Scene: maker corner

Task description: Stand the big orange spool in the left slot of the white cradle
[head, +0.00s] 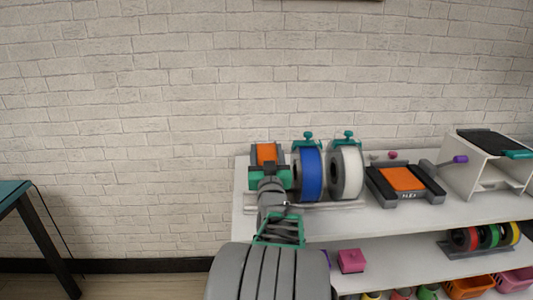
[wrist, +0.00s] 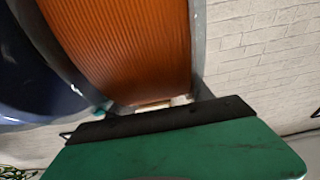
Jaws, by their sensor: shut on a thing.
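The big orange spool (head: 266,153) has grey flanges and stands upright at the left end of the spool row, left of the blue spool. My gripper (head: 268,174) is shut on it from the front and hides its lower part. In the wrist view the orange winding (wrist: 125,45) fills the upper middle, above a green and black gripper finger (wrist: 180,135). The white cradle (head: 335,207) shows as a low rail below the spools. Its left slot is hidden behind my gripper, so I cannot tell whether the spool rests in it.
The blue spool (head: 311,175) is close on the right, with a white spool (head: 350,172) beyond it; teal clamps top both. An orange-topped device (head: 403,179) and a white machine (head: 487,165) stand further right on the white shelf (head: 450,208). A brick wall is behind.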

